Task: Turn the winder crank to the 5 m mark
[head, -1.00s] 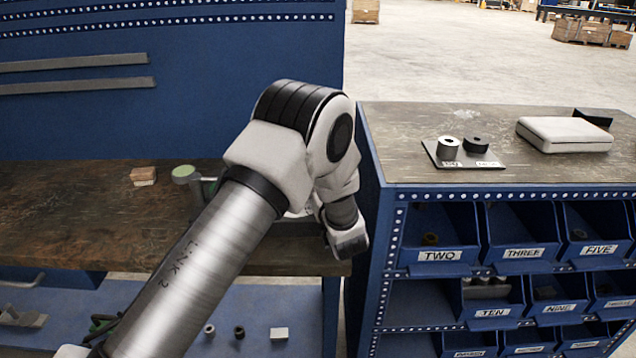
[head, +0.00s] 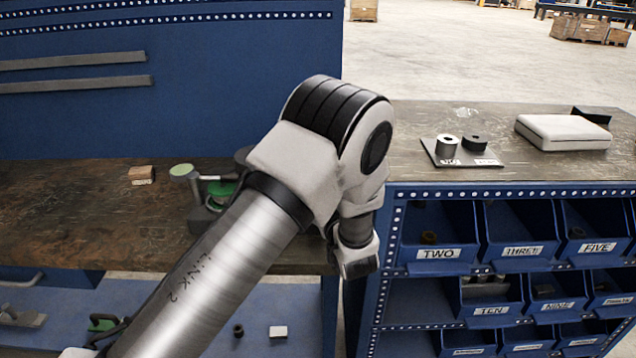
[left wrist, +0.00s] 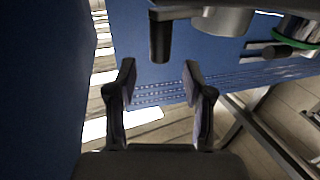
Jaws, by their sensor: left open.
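What looks like the winder (head: 205,215) stands on the wooden bench in the head view, partly hidden behind my left arm. It has a dark base, a green disc and a pale green round top on its left side. I cannot make out the 5 m mark. My left gripper (left wrist: 160,82) is open and empty in the left wrist view. In the head view its fingers do not show; only the arm does. In the left wrist view a dark peg (left wrist: 160,42) hangs beyond the fingertips, apart from them. A green ring (left wrist: 298,28) shows at the upper right. My right gripper is out of view.
The wooden bench (head: 80,215) is mostly clear, with a small block (head: 142,174) on it. A blue bin cabinet (head: 390,270) stands to the right, close to my arm. On its top are a plate with two cylinders (head: 447,146) and a white case (head: 562,131).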

